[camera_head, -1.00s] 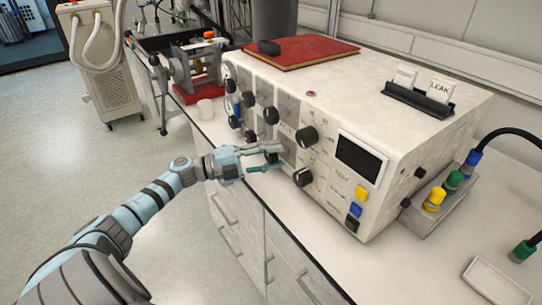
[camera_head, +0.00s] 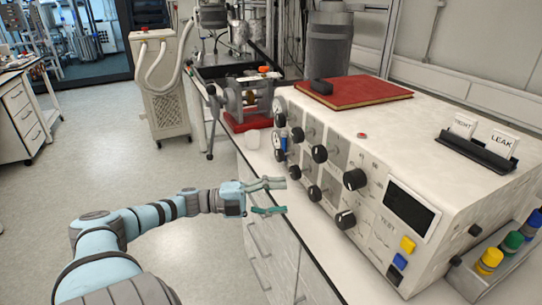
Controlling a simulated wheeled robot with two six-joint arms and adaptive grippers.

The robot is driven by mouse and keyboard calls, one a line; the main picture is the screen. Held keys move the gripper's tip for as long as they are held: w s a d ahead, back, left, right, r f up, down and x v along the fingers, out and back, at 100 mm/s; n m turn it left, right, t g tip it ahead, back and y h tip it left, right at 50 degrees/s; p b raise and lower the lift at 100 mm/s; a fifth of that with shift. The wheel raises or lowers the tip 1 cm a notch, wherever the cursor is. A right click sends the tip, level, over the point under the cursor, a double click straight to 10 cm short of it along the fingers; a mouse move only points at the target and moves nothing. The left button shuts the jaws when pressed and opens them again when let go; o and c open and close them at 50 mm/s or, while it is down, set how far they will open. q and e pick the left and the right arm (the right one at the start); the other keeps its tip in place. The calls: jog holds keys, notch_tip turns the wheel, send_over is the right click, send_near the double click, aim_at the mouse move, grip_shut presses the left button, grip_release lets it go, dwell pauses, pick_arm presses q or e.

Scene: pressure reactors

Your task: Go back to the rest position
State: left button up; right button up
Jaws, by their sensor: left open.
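My left gripper (camera_head: 277,197) is open and empty. It hangs in front of the counter edge, to the left of the control box and apart from its knobs. My left arm (camera_head: 150,215) reaches in from the lower left. The white control box (camera_head: 390,150) stands on the counter with black knobs, a dark screen (camera_head: 411,207) and a yellow and a blue button on its front. My right gripper is not in view.
Coloured connectors (camera_head: 510,243) sit at right. The floor at left is clear.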

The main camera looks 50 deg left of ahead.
pick_arm(q)
jog(key=shift+v, duration=1.25)
